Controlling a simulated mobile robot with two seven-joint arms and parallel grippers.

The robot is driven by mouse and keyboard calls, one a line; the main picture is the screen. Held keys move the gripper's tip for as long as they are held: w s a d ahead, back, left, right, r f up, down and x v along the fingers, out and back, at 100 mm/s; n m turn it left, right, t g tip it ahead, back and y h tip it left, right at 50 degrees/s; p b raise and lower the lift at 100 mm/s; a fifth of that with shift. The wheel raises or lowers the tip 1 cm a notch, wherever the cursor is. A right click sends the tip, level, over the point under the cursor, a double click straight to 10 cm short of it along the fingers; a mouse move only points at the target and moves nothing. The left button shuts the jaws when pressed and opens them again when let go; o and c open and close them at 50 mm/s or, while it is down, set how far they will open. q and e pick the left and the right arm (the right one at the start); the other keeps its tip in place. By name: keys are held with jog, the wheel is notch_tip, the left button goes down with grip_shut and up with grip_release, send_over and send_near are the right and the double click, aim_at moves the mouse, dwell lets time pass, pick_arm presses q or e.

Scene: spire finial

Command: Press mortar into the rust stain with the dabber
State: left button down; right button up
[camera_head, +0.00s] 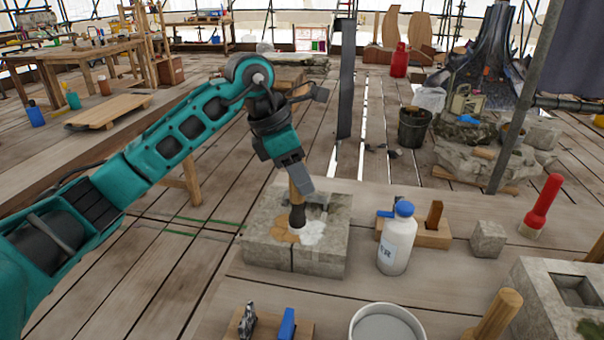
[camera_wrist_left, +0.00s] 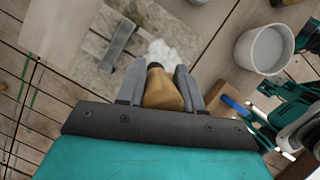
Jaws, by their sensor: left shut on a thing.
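My left gripper (camera_head: 300,190) is shut on the dabber (camera_head: 297,217), which has a wooden handle and a dark lower part. It holds the dabber nearly upright over the stone block (camera_head: 320,258). The dabber's lower end is at the rust stain (camera_head: 285,232), an orange-brown patch on the block's top. White mortar (camera_head: 312,232) lies right beside it. In the left wrist view the dabber handle (camera_wrist_left: 160,92) sits between the two fingers, with the white mortar (camera_wrist_left: 161,52) beyond. I cannot tell whether the dabber's tip touches the stone. My right gripper is not in view.
A white bottle with a blue cap (camera_head: 396,240) stands right of the block. A wooden holder (camera_head: 430,236) is behind it. A pale tub (camera_head: 387,324) is at the front. A small stone cube (camera_head: 488,239) and a red-handled tool (camera_head: 541,205) are farther right.

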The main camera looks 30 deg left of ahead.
pick_arm(q)
jog(key=shift+w+a, duration=0.2)
jog(key=shift+w, duration=0.45)
jog(key=shift+w+d+f+p, duration=0.15)
jog(key=shift+d+p, duration=0.05)
jog(key=shift+d, duration=0.6)
jog(key=shift+w+d+f+p, duration=0.1)
jog(key=shift+w+d+p, duration=0.1)
jog(key=shift+d, duration=0.55)
notch_tip(320, 180, up, 7)
jog(key=p, duration=0.5)
dwell(0.3)
jog(key=shift+a+r, duration=0.1)
dwell(0.7)
